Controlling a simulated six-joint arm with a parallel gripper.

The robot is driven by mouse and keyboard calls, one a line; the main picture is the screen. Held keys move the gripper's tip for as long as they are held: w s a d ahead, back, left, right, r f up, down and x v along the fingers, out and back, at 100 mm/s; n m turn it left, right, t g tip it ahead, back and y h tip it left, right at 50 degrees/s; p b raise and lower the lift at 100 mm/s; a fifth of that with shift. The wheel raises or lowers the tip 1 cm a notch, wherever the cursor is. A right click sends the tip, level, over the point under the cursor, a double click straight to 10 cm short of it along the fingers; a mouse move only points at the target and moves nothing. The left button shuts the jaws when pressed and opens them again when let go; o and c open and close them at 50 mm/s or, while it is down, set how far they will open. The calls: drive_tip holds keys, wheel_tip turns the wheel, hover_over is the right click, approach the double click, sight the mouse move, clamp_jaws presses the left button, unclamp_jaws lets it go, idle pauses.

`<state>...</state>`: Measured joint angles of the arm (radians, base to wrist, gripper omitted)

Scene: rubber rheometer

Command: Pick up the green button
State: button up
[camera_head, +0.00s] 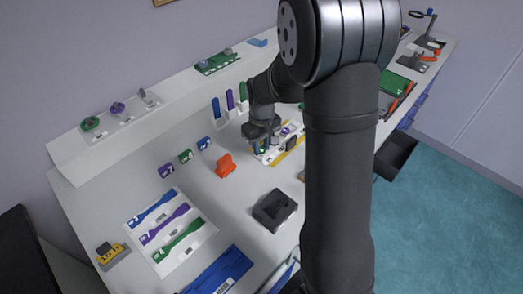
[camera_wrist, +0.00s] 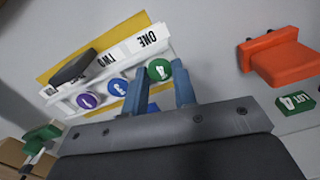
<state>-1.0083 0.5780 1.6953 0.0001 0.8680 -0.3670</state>
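The green button (camera_wrist: 159,69) is a round disc with a white number, at the right end of a white holder (camera_wrist: 60,104) below the label "ONE". A blue button (camera_wrist: 117,87) and a purple button (camera_wrist: 88,101) sit to its left. My gripper (camera_wrist: 162,67) is open, with its two blue fingers apart and their tips on either side of the green button. I cannot tell whether they touch it. In the head view my gripper (camera_head: 262,140) is low over the holder (camera_head: 292,138) and hides part of it.
An orange block (camera_head: 225,166) stands close to the holder, also seen in the wrist view (camera_wrist: 284,60). A green "LOT" tag (camera_wrist: 295,102) is near it. A black box (camera_head: 274,210) stands in front. Bare white bench lies between them.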

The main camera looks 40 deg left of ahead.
sight(265, 150)
drive_tip(key=shift+c, duration=1)
drive_tip(key=shift+r, duration=0.5)
drive_tip(key=r, duration=0.2)
drive_tip(key=d+r, duration=0.1)
drive_tip(key=r, duration=0.1)
drive_tip(key=shift+w, duration=0.3)
drive_tip(key=w+d+r, duration=0.4)
drive_tip(key=d+r, duration=0.2)
drive_tip(key=d, duration=0.3)
drive_tip(key=shift+w+d, duration=0.2)
drive_tip(key=shift+d, duration=0.15)
